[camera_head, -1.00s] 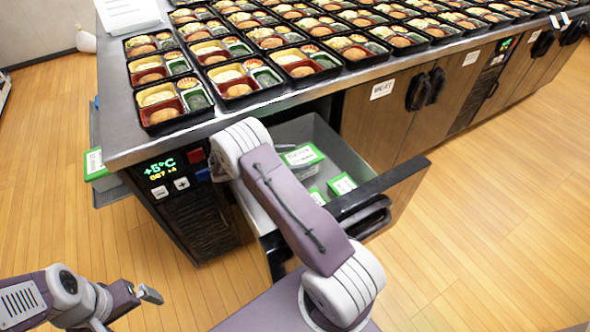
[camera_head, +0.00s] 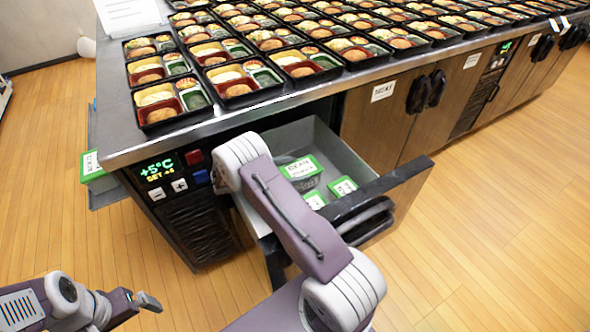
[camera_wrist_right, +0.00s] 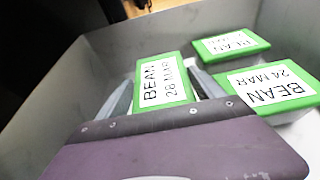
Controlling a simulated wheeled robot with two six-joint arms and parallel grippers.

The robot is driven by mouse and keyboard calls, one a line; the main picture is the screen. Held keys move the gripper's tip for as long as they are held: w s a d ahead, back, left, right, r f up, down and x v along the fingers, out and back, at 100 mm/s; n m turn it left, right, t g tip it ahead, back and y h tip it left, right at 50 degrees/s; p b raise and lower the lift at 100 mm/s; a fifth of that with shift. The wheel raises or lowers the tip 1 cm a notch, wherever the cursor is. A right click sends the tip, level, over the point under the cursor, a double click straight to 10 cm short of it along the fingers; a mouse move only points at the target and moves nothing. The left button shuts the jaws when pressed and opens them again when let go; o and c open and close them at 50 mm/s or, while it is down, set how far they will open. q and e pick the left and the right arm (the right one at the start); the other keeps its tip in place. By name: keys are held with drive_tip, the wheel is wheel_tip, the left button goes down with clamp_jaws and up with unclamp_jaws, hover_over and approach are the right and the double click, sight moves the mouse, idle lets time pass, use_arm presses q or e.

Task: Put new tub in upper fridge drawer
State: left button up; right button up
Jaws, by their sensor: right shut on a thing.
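The tub with a green lid and white label, "BEAN 26 MAR" in the right wrist view (camera_wrist_right: 162,82), is held between the fingers of my right gripper (camera_wrist_right: 164,84), which is shut on it. In the head view the held tub (camera_head: 301,167) is inside the open upper fridge drawer (camera_head: 342,152); my right arm partly hides the gripper there. I cannot tell whether the tub touches the drawer floor. My left gripper (camera_head: 148,301) is at the lower left, over the floor, away from the drawer; its opening is unclear.
Two other green-lidded tubs lie in the drawer: one (camera_head: 343,186) near its front and one (camera_head: 314,199) beside my arm. Bento trays (camera_head: 162,113) cover the counter above.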

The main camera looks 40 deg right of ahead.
drive_tip(key=o, duration=1.8)
drive_tip(key=shift+s+f, duration=0.2)
drive_tip(key=shift+f, duration=0.05)
drive_tip(key=shift+c, duration=0.2)
drive_tip(key=shift+r, duration=0.3)
drive_tip(key=shift+w+a+r+p, duration=0.15)
drive_tip(key=shift+a+r+p, duration=0.05)
drive_tip(key=shift+r+p, duration=0.4)
drive_tip(key=p+v, duration=0.1)
drive_tip(key=v, duration=0.6)
drive_tip(key=shift+f, duration=0.15)
